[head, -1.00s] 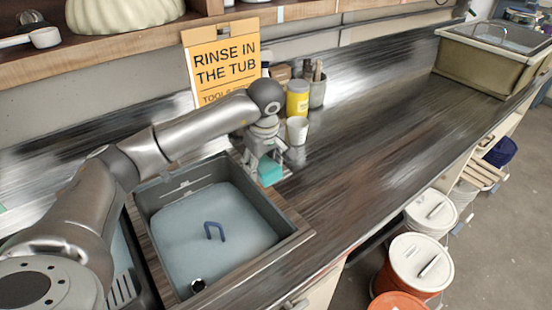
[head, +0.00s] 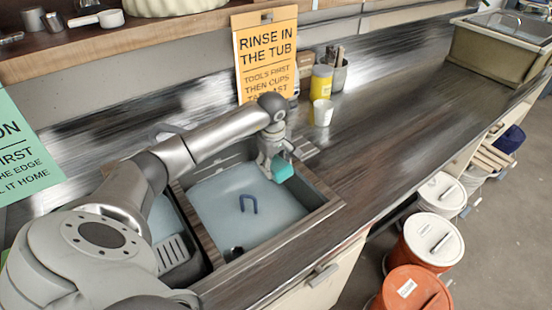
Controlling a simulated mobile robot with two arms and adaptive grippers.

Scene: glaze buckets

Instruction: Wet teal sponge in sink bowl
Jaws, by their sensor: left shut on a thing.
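The teal sponge (head: 284,171) is held in my left gripper (head: 279,166), which is shut on it. The sponge hangs over the back right part of the sink bowl (head: 325,215), near its right rim. I cannot tell how high it is above the water (head: 218,205). The bowl holds pale blue water, and a dark blue U-shaped thing (head: 249,204) shows in its middle. My right gripper is not in view.
An orange sign (head: 266,55) stands behind the sink. A white cup (head: 322,112), a yellow container (head: 321,82) and a grey pot (head: 340,76) stand right of it. The counter farther right is clear up to a beige tub (head: 490,60). Lidded buckets (head: 433,240) stand on the floor.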

